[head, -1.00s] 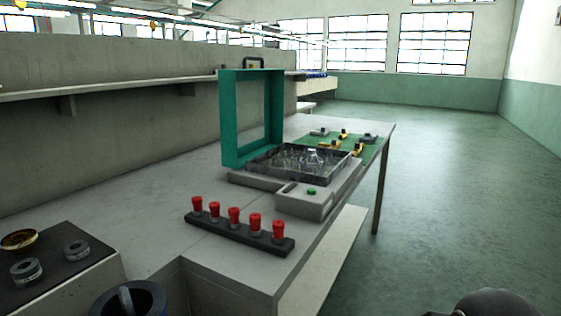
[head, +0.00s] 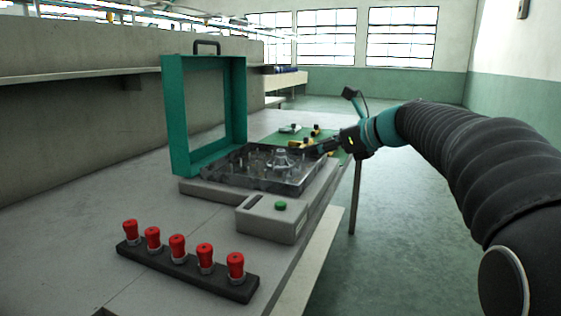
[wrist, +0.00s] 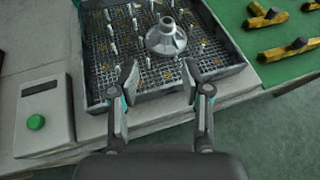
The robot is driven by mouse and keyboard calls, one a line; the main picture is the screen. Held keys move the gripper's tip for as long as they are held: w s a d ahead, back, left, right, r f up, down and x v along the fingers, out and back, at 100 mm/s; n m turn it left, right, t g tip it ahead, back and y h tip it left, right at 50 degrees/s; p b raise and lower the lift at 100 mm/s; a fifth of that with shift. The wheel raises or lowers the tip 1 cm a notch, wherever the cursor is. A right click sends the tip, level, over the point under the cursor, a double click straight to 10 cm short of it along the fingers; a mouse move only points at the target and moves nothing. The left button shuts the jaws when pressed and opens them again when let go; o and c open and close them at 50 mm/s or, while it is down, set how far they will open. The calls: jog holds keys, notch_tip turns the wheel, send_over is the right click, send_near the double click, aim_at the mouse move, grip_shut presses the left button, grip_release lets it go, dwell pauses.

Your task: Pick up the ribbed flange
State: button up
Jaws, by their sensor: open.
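The ribbed flange (head: 282,160) is a grey, cone-shaped metal part with a raised hub. It stands hub-up among several pins in a dark-rimmed tray (wrist: 225,72) with a grid floor. In the wrist view the flange (wrist: 166,40) lies beyond the fingertips, near the middle of the picture. My gripper (wrist: 159,82) is open and empty, its two fingers spread apart over the tray's near edge. In the head view my gripper (head: 326,147) reaches in from the right at the tray's far right side, apart from the flange.
A green raised frame (head: 180,120) with a handle stands behind the tray. A grey box with a green button (head: 275,218) sits in front. A rack of red-capped parts (head: 190,268) is at lower left. Yellow clamps (wrist: 285,48) lie on a green mat beside the tray.

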aim_at(284, 151)
jog(key=shift+w+r, duration=0.1)
jog(key=shift+w, duration=0.4)
jog(key=x, duration=0.8)
jog(key=shift+w+r, duration=0.1)
jog(key=shift+w, duration=0.1)
jog(key=shift+w+r+x, duration=0.1)
jog(key=shift+r+x, duration=0.05)
jog(key=shift+x, duration=1.2)
jog(key=shift+w+r+x, duration=0.1)
jog(key=shift+r+x, duration=0.05)
jog(key=shift+x, duration=1.2)
grip_shut()
